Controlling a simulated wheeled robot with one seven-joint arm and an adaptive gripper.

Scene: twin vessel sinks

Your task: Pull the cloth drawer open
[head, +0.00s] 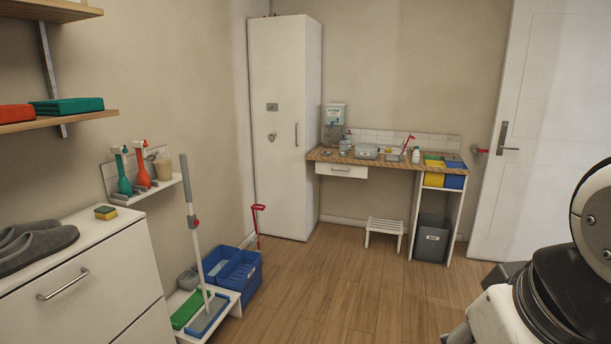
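A white drawer (342,171) with a small handle sits under the left part of the wooden counter (408,164) at the back wall. Its front looks flush, so it appears shut. A white cabinet (90,290) at the near left has a large front with a bar handle (63,284), also shut. No readable label shows which front is the cloth drawer, and no drawer inside is visible. Part of my own arm shows at the right edge, well apart from both fronts. My gripper cannot be made out in this view.
A tall white locker (280,128) stands left of the counter. A white step stool (385,233) and a grey bin (432,238) are below the counter. Blue crates (238,275) and a mop (192,230) stand at left. The middle floor is clear.

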